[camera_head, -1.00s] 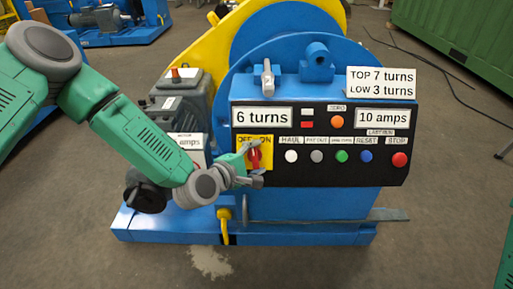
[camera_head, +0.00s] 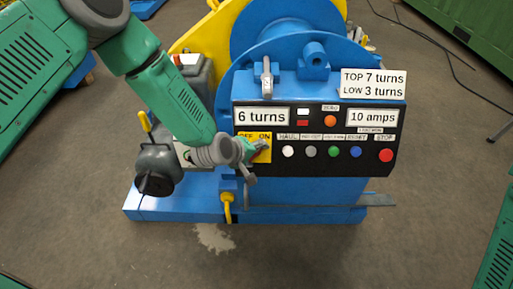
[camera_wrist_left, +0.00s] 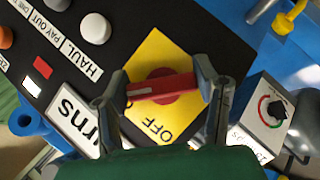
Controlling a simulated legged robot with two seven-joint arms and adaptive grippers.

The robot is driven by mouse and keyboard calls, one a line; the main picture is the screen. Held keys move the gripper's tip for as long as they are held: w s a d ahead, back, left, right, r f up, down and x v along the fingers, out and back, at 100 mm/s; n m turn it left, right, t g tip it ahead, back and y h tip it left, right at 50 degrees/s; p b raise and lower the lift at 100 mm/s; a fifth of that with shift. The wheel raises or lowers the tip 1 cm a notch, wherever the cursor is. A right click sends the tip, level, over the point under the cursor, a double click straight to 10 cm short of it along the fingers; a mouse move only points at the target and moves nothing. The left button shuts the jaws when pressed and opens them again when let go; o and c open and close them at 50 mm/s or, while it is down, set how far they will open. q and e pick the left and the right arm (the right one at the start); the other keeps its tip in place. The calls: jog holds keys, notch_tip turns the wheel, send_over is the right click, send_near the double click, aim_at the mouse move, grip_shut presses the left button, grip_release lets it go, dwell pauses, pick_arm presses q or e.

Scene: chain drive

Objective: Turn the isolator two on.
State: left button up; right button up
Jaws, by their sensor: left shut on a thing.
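The isolator switch is a red handle (camera_wrist_left: 160,88) on a yellow plate (camera_wrist_left: 148,60) marked OFF and ON. The plate (camera_head: 254,155) is at the left of the black control panel in the head view. My left gripper (camera_head: 256,156) is at the plate. In the left wrist view its two fingers (camera_wrist_left: 163,92) are shut on the ends of the red handle. In the head view the handle (camera_head: 261,146) leans up to the right, towards ON; the gripper partly covers it. The ON word is hidden in the wrist view. My right gripper is not in view.
The black panel (camera_head: 310,167) has a row of coloured buttons, including a red stop button (camera_head: 386,155), right of the switch. A grey lever (camera_head: 267,78) stands above the panel. A grey box with a black knob (camera_wrist_left: 278,108) is nearby.

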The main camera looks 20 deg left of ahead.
pick_arm(q)
jog(key=shift+s+a+f+m+g+p, duration=0.1)
jog(key=shift+a+m+g+p, duration=0.05)
jog(key=shift+m+g+p, duration=0.2)
jog(key=shift+y, duration=0.3)
jog(key=o, duration=1.2)
jog(key=v, duration=1.1)
jog(key=shift+s+a+r, duration=0.15)
jog(key=shift+a+r, duration=0.05)
